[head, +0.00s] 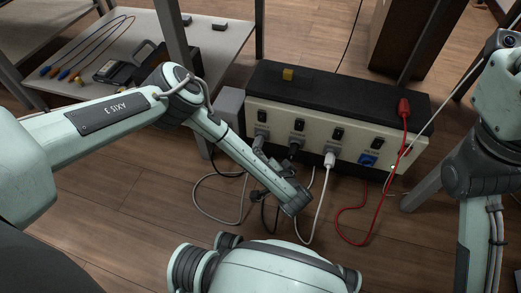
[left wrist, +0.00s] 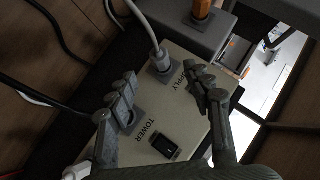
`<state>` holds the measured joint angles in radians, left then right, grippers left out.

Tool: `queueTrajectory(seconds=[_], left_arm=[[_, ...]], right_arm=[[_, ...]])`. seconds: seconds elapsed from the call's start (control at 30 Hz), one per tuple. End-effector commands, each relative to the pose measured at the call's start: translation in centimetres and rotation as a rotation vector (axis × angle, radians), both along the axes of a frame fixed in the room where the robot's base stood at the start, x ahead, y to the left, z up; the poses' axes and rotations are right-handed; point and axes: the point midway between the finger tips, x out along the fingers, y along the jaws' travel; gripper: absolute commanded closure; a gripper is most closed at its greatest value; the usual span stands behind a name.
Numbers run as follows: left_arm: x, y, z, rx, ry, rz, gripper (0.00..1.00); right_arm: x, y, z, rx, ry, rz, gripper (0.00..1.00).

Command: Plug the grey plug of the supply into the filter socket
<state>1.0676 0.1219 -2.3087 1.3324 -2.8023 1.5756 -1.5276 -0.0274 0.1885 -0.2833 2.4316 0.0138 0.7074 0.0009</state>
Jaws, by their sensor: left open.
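The grey plug (left wrist: 160,63) sits in the socket marked SUPPLY, its grey cable running up and away in the left wrist view. In the head view the supply position is at the left end of the cream panel (head: 348,148), beside my left arm. The blue filter socket (head: 367,160) is toward the panel's right end and looks empty. My left gripper (left wrist: 163,85) is open in front of the panel, one finger to each side just short of the grey plug, apparently not touching it. In the head view this gripper is largely hidden. My right gripper is out of view.
A TOWER socket (left wrist: 130,122) is partly behind a finger. A white plug (head: 330,159) stands in the panel. A red plug (head: 404,108) rests on the black top (head: 335,93), its red cable looping to the floor. A yellow block (head: 288,74) lies there. Several cables cross the floor.

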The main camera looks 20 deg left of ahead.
Motion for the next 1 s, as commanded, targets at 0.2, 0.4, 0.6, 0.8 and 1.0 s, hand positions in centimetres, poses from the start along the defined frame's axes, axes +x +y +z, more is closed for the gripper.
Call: queueTrajectory(seconds=[0.2, 0.4, 0.6, 0.8, 1.0], left_arm=[[2.8, 2.1, -2.2, -0.001, 0.001, 0.004, 0.49], [4.5, 3.2, -3.3, -0.001, 0.002, 0.003, 0.49], [5.0, 3.6, -3.7, -0.002, 0.003, 0.002, 0.49], [5.0, 3.6, -3.7, -0.002, 0.003, 0.002, 0.49], [5.0, 3.6, -3.7, -0.002, 0.003, 0.002, 0.73]], right_arm=[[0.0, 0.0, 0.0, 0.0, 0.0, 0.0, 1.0], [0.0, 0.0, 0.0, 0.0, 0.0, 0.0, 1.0], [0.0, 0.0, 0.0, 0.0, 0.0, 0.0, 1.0], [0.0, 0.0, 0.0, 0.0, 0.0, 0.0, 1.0], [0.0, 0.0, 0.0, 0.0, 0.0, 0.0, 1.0]])
